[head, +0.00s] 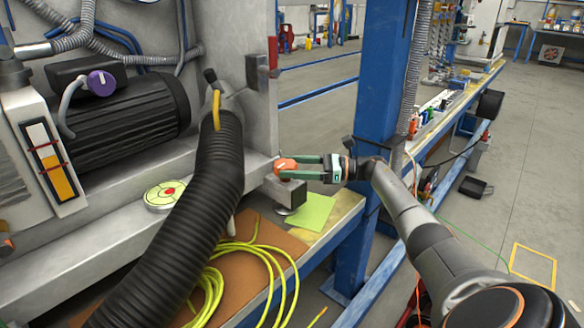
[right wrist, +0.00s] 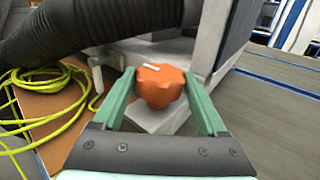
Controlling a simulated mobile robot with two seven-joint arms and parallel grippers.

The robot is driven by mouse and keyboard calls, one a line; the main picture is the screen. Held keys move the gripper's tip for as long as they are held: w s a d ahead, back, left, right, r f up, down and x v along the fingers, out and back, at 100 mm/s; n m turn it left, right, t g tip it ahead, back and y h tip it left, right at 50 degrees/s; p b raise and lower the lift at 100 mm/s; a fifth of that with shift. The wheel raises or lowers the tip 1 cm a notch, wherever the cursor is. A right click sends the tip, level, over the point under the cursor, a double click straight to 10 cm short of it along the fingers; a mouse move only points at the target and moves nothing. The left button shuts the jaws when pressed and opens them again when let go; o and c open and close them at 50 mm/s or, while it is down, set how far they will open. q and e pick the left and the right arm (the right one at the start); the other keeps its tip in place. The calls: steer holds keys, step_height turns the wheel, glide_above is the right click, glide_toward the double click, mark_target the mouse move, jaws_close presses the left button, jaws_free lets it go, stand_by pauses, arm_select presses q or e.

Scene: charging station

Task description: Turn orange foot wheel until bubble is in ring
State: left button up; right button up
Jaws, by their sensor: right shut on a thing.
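The orange foot wheel (head: 285,165) is a lobed knob at the machine's front corner, above a grey foot block (head: 286,190). In the right wrist view, the wheel (right wrist: 160,86) shows a white mark on its top. My right gripper (head: 297,168) reaches in from the right, its green fingers shut on the wheel from both sides. My left gripper is not in view.
A thick black hose (head: 190,215) hangs between the level and the wheel. A yellow cable (head: 262,250) lies coiled on the brown board below. A blue post (head: 378,110) stands close behind my right wrist. A green sheet (head: 312,212) lies under the gripper.

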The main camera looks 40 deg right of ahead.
steer(key=shift+r+y, duration=0.1)
steer(key=shift+y, duration=0.2)
stand_by(0.4)
steer(key=o, duration=1.3)
steer(key=shift+a, duration=0.1)
